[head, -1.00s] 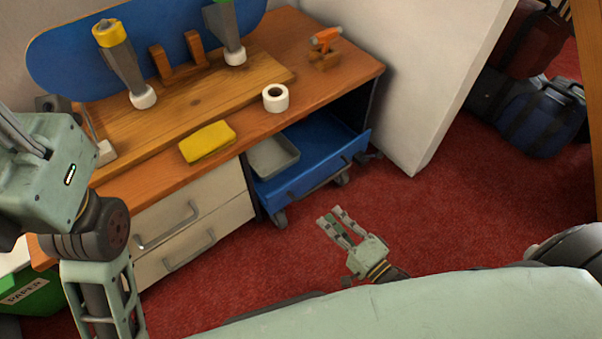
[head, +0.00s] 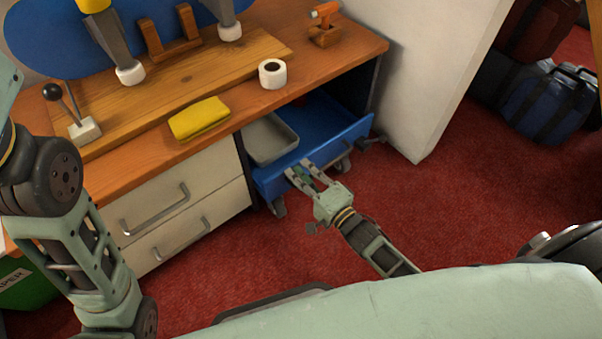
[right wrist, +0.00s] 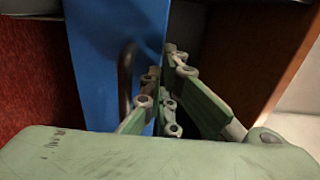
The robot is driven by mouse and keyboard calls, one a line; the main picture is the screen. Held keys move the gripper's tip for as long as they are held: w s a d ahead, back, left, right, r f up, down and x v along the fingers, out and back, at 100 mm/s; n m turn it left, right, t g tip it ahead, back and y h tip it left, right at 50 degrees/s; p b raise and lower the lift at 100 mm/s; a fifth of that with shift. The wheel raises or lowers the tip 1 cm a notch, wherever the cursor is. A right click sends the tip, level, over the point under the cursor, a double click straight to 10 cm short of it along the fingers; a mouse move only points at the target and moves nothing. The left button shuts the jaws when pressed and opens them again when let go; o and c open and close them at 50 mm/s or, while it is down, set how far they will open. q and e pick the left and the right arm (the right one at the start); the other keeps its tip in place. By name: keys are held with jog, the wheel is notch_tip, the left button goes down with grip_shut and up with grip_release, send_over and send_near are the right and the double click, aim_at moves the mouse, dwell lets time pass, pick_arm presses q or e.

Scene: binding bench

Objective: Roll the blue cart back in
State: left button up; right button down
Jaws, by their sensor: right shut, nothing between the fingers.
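The blue cart (head: 352,142) stands partly under the bench, its front end sticking out over the red carpet. In the right wrist view the cart's blue front panel (right wrist: 100,60) carries a dark bar handle (right wrist: 125,75). My right gripper (head: 299,168) is at the front of the cart, near the handle. It is shut with nothing held; its fingers also show in the right wrist view (right wrist: 160,92). I cannot tell whether the fingertips touch the panel. My left arm shows at the left edge, but its gripper is out of view.
A grey tray (head: 268,140) lies in the cart. The wooden bench (head: 340,70) has drawers (head: 165,205) left of the cart. A yellow cloth (head: 200,118) and white tape roll (head: 272,73) lie on it. A white panel (head: 425,90) stands to the right. Carpet in front is clear.

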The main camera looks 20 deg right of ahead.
aim_at(294, 165)
jog(key=x, duration=0.4)
jog(key=shift+w, duration=0.25)
jog(key=shift+w+a, duration=0.1)
jog(key=shift+w, duration=0.1)
jog(key=shift+r, duration=0.1)
jog(key=shift+w, duration=0.1)
